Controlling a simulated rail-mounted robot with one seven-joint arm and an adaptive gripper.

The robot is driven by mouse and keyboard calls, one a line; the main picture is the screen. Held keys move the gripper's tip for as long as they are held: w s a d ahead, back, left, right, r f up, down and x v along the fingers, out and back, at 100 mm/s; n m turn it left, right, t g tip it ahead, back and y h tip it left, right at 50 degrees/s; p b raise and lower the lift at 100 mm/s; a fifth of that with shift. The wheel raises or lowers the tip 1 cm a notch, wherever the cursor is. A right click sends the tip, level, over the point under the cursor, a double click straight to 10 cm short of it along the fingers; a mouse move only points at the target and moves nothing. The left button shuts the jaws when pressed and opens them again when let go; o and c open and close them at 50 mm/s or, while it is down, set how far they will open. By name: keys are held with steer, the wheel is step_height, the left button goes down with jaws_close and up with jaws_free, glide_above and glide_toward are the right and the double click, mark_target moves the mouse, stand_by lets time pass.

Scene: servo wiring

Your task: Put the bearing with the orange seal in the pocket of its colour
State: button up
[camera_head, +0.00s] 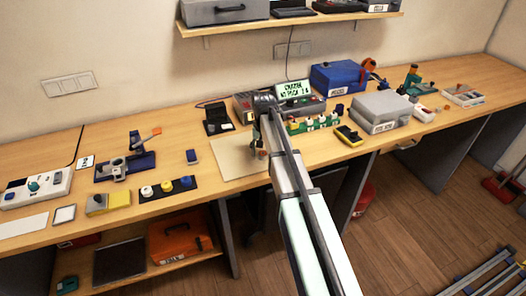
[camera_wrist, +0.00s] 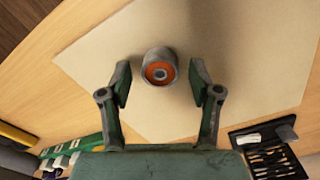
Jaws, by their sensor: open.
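The bearing with the orange seal (camera_wrist: 160,66) is a short grey metal cylinder with an orange ring around a grey centre. In the wrist view it stands on a pale beige mat (camera_wrist: 240,50), orange face toward the camera. My gripper (camera_wrist: 161,80) is open, with one finger on each side of the bearing and a gap at both sides. In the head view my gripper (camera_head: 258,146) is over the beige mat (camera_head: 232,167), and the bearing cannot be made out beside it. I cannot identify an orange pocket in either view.
Left of the mat is a dark strip with white, yellow and blue round pieces (camera_head: 167,187). A black open case (camera_head: 217,121) stands behind the mat. Green blocks with white tops (camera_head: 315,122) and a yellow-black meter (camera_head: 349,135) are to the right. The mat's left part is clear.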

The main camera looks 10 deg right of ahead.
mark_target(263, 153)
step_height(263, 153, up, 11)
steer(key=b, duration=0.2)
steer(key=shift+f, duration=0.15)
steer(key=shift+o, duration=0.5)
steer(key=shift+r, duration=0.8)
